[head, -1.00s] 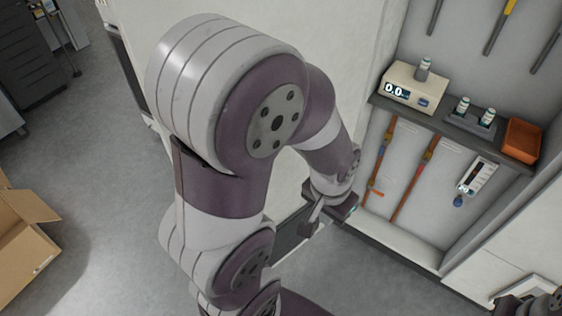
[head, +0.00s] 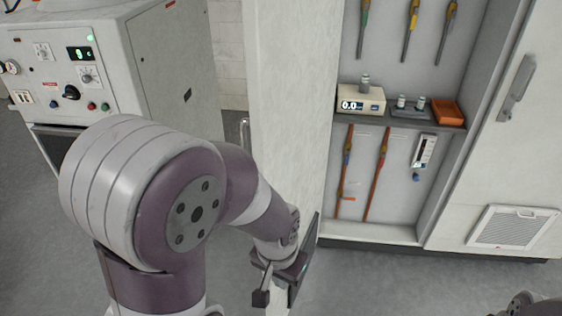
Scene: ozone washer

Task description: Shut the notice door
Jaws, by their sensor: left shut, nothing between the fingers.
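A tall pale cabinet door (head: 292,90) stands open, swung out toward me on the left side of the shelf cabinet. I take it for the notice door, but I see no notice on the face that shows. A handle (head: 245,135) shows at its left edge. My left gripper (head: 272,289) is shut and empty, low in front of the door's lower part. The arm and gripper hide some of that part, and I cannot tell whether they touch it. My right gripper is not in view; only a piece of my right arm shows at the bottom right corner.
The open cabinet bay holds a shelf (head: 400,119) with a meter (head: 362,101), small bottles and an orange tray (head: 447,112). Wands hang inside. A closed door with a vent (head: 513,227) is at the right. A control machine (head: 75,70) stands left. Floor before the bay is clear.

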